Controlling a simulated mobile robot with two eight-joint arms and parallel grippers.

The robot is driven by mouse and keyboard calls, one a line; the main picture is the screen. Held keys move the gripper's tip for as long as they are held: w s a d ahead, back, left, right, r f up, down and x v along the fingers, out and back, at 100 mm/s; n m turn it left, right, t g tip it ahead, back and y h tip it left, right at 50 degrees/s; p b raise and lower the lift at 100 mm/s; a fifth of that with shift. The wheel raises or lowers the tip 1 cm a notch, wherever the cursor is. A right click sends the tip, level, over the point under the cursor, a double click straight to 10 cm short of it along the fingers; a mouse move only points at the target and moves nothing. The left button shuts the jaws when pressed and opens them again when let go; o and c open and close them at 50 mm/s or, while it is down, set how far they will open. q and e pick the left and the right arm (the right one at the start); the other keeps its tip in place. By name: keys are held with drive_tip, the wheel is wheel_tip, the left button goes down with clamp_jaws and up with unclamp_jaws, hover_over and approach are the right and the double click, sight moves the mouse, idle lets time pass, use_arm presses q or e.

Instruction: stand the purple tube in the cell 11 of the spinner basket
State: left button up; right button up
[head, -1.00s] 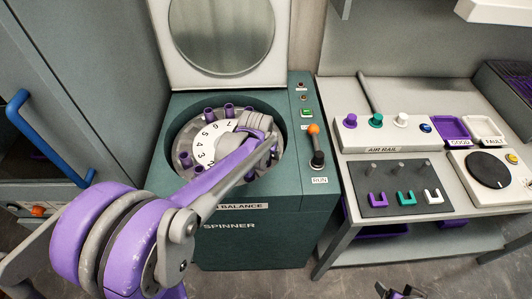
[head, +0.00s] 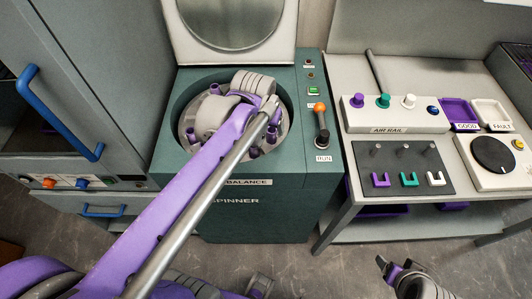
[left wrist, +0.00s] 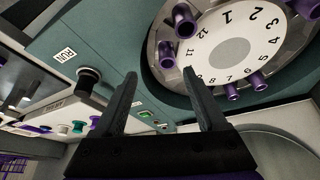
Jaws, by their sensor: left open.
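The spinner basket (left wrist: 276,72) has a white numbered dial (left wrist: 230,52) and several purple tubes standing around its rim. One purple tube (left wrist: 168,56) stands next to the number 11, and another purple tube (left wrist: 184,20) stands close by near 12. I cannot tell which of them the task means. My left gripper (left wrist: 160,76) is open, with nothing between its fingers, above the basket's edge beside these tubes. In the head view my left arm and wrist cover most of the basket (head: 283,140). My right gripper (head: 394,268) shows only partly, low in the head view.
The spinner's lid (head: 235,50) is raised behind the basket. An orange-topped lever (head: 320,120) stands right of it by the RUN label. A bench with the air rail (head: 395,117), a peg plate (head: 404,168) and GOOD and FAULT trays is at the right. A cabinet stands left.

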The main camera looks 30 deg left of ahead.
use_arm(q)
drive_tip(key=shift+m, duration=0.5)
drive_tip(key=s+d+f, duration=0.1)
drive_tip(key=s, duration=0.1)
drive_tip(key=s+d+f, duration=0.1)
drive_tip(key=s+d, duration=0.2)
drive_tip(key=s, duration=0.2)
drive_tip(key=shift+d+f, duration=0.15)
drive_tip(key=shift+f, duration=0.25)
drive_tip(key=s+d+f+m, duration=0.1)
drive_tip(key=s+d+f, duration=0.2)
drive_tip(key=s, duration=0.4)
drive_tip(key=shift+s+d+f+t+h+p, duration=0.2)
drive_tip(key=shift+s+f+t+h+p, duration=0.15)
drive_tip(key=shift+f, duration=0.2)
